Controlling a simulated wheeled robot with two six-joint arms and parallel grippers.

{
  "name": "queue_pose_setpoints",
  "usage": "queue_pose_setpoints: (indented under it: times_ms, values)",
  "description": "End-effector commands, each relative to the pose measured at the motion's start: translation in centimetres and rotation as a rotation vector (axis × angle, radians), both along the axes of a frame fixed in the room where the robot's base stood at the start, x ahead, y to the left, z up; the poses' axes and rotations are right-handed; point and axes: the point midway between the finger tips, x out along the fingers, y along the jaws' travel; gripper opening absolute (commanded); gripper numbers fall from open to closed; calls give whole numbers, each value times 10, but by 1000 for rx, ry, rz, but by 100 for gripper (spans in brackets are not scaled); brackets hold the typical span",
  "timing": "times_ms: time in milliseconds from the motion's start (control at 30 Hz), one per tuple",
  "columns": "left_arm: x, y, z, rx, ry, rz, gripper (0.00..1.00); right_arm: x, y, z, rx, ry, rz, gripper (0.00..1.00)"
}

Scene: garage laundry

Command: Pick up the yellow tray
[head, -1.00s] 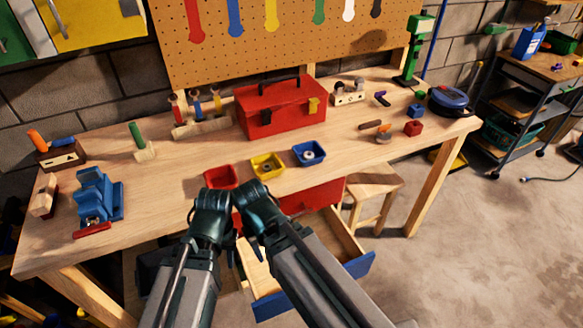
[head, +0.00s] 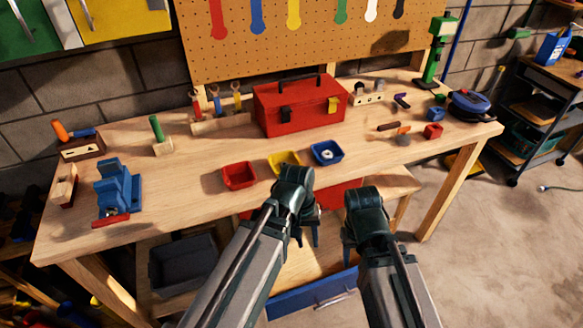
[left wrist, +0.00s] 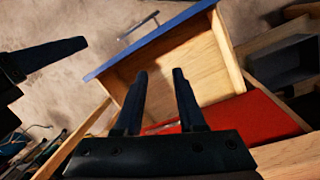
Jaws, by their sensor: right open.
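The yellow tray (head: 283,158) sits near the front edge of the workbench, between the red and blue trays. My left arm hides its lower part in the head view. My left gripper (head: 307,238) is in front of the bench edge, below the yellow tray in the picture and apart from it. In the left wrist view its two fingers (left wrist: 159,88) are spread with nothing between them. They point down over an open drawer. My right gripper (head: 366,242) is to the right of the left one, also in front of the bench, open and apart from the trays.
A red tray (head: 239,178) and a blue tray (head: 327,154) flank the yellow one. A red toolbox (head: 298,110) stands behind. Below the bench, an open blue-fronted drawer (head: 312,294) sticks out. A wooden stool (head: 402,183) is partly hidden. A blue vise (head: 117,188) stands left.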

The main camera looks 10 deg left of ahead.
Motion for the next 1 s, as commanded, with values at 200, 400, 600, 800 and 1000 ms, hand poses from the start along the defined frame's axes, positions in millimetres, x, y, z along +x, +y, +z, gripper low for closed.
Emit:
queue_pose_setpoints:
  times_ms: [200, 400, 600, 800, 1000]
  values:
    - [54, 48, 19, -369, 124, 708, 39, 0, 0, -10, 0, 0, 0, 50]
    - [94, 113, 58, -722, 289, 1234, 39, 0, 0, -16, 0, 0, 0, 50]
    - [111, 173, 94, -991, 441, 1534, 39, 0, 0, -20, 0, 0, 0, 50]
    - [115, 199, 111, -1112, 519, 1639, 39, 0, 0, -21, 0, 0, 0, 50]
    - [118, 198, 111, -1124, 529, 1646, 39, 0, 0, -23, 0, 0, 0, 50]
